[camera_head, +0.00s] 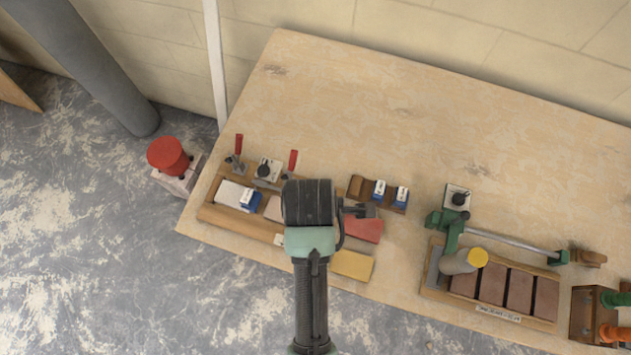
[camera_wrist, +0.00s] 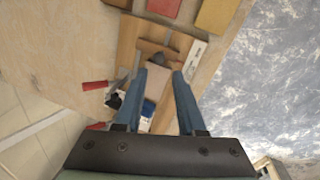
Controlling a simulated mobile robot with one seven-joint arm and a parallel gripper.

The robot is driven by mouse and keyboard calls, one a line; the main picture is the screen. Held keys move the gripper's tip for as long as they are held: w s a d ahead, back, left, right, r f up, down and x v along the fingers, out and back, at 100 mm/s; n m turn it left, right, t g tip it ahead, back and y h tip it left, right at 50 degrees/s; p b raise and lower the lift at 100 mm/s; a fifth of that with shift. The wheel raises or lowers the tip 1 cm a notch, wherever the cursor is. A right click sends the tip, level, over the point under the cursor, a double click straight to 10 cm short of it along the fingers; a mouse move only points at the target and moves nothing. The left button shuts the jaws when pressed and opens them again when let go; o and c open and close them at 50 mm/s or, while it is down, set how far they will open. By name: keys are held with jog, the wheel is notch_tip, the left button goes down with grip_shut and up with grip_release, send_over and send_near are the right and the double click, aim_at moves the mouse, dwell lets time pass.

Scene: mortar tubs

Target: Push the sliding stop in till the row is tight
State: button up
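A long wooden tray (camera_head: 235,219) lies at the front left of the bench, holding a grey block (camera_head: 231,193), a blue-and-white block (camera_head: 250,200) and a pinkish block (camera_head: 273,208). In the wrist view, a wooden crosspiece with a dark knob (camera_wrist: 157,58), seemingly the sliding stop, spans the tray just beyond the pinkish block (camera_wrist: 158,76). My gripper (camera_wrist: 165,70) is open above the tray, its blue fingers spread with the pinkish block showing between them. I cannot tell whether they touch anything. In the head view my wrist hides the fingers and stop.
Red-handled clamps (camera_head: 292,160) stand along the tray's back edge. Red (camera_head: 362,229) and yellow (camera_head: 352,264) blocks lie to its right. A second tray (camera_head: 445,290) with several brown bricks and a green rod clamp stands farther right. The bench's back is clear.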

jog(key=f, duration=0.3)
jog(key=w+f, duration=0.1)
jog(key=f, duration=0.4)
jog(key=shift+w+d+f, duration=0.1)
jog(key=shift+w+f, duration=0.3)
